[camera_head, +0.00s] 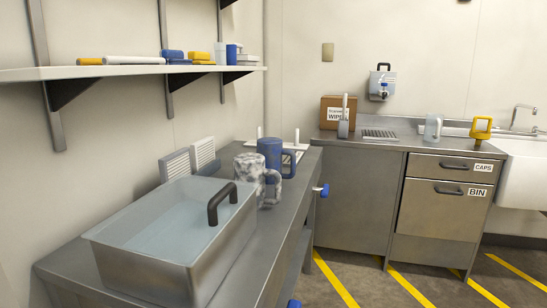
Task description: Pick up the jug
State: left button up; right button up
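A blue jug-like vessel with a side handle (269,151) stands upright on the left steel bench. A grey-and-white mottled vessel with a handle (250,172) stands just in front of it and hides part of it. A pale translucent jug-shaped vessel with a handle (433,127) stands on the far counter, left of the sink. The frame does not make clear which of these is the jug meant. Neither of my grippers is in view.
A steel basin (150,268) with a black handle (222,203) fills the near part of the bench (250,262). The far counter holds a wipes box (333,114) and a yellow item (481,127). A shelf (120,70) overhangs the bench. Striped floor (408,285) is clear.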

aim_at(271, 148)
jog(key=l+u, duration=0.25)
jog(key=l, duration=0.6)
jog(key=l+u, duration=0.25)
jog(key=l, duration=0.6)
jog(key=k, duration=0.05)
